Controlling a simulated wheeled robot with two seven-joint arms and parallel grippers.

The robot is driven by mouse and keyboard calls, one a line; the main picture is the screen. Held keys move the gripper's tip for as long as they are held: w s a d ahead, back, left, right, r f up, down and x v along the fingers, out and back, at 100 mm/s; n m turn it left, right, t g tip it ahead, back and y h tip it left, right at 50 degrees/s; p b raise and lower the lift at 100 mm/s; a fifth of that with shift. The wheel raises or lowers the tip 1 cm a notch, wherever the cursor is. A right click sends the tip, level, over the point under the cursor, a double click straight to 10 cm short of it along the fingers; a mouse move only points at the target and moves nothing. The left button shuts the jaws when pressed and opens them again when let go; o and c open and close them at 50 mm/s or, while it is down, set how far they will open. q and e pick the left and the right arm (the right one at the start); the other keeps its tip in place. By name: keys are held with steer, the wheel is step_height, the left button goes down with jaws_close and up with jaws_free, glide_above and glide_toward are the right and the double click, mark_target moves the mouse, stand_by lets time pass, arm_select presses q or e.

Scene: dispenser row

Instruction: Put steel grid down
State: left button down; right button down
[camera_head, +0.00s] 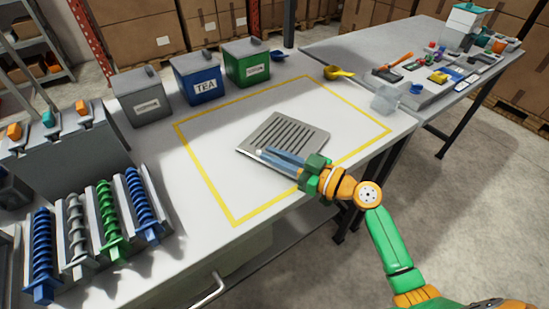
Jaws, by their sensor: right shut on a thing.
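The steel grid (285,132) is a flat grey slotted plate inside the yellow outlined rectangle (209,186) on the white table. It lies flat on or just above the tabletop; I cannot tell if it touches. My right gripper (272,155) reaches in from the lower right and is shut on the grid's near edge. Its fingers hide part of that edge. My left gripper is not in view.
Grey (142,103), blue "TEA" (197,83) and green (246,68) bins stand along the back edge. Coloured spiral dispensers (106,213) stand at left. A yellow scoop (338,73) and a clear box (386,100) lie at right. Room inside the outline is free around the grid.

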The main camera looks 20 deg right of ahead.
steer(key=shift+f, duration=0.35)
steer(key=c, duration=0.9)
jaws_free()
steer(key=shift+r, duration=0.1)
